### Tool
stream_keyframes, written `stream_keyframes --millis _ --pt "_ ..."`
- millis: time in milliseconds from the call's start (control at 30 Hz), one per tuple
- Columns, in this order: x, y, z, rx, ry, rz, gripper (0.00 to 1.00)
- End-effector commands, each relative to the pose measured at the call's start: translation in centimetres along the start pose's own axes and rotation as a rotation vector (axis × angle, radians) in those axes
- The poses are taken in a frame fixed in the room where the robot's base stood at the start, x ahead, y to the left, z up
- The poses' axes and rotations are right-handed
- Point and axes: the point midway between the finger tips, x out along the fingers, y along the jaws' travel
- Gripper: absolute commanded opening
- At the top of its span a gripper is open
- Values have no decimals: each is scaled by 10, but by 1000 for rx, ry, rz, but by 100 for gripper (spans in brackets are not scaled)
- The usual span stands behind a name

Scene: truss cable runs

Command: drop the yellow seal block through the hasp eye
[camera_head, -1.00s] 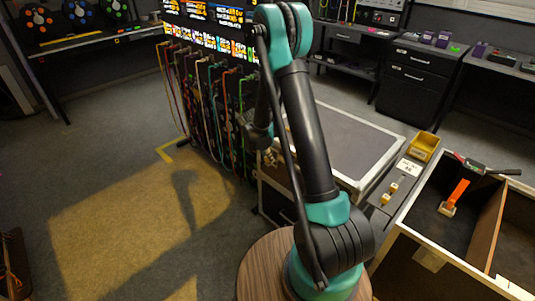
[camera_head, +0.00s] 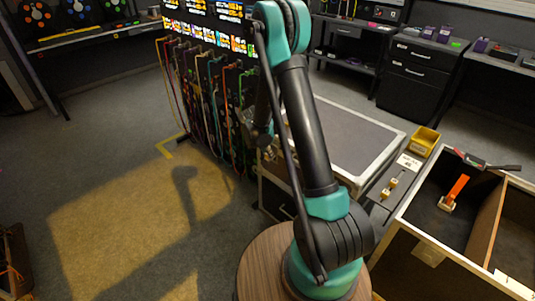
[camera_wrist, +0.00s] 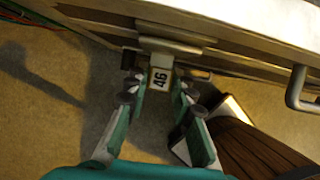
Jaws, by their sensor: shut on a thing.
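In the wrist view my gripper (camera_wrist: 156,95) reaches toward the front of a case, its teal fingers on either side of a small pale yellowish block marked 46 (camera_wrist: 160,79). I take this for the yellow seal block; it is shut between the fingertips. Just beyond it a grey metal hasp (camera_wrist: 168,48) sticks out from the case wall. Block and hasp look close together, but I cannot tell whether they touch, and the eye is not clear to see. In the head view my gripper is mostly hidden behind my arm, near the case (camera_head: 355,140).
The case's metal handle (camera_wrist: 297,88) is at the right in the wrist view. Cables hang on a rack (camera_head: 215,110) left of the case. A yellow bin (camera_head: 424,142) and an open crate (camera_head: 420,236) with an orange-handled tool (camera_head: 455,190) stand right.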

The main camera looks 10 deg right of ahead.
Motion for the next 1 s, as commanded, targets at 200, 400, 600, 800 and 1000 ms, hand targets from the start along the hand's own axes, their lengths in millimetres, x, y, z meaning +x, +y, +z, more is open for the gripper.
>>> stream_keyframes --millis 200,400,600,800,1000 --pt "0 0 0 0 0 0 29" --pt "0 0 0 0 0 0 47" --pt "0 0 0 0 0 0 47" --pt "-9 0 4 0 0 0 47" --pt "-22 0 9 0 0 0 47"
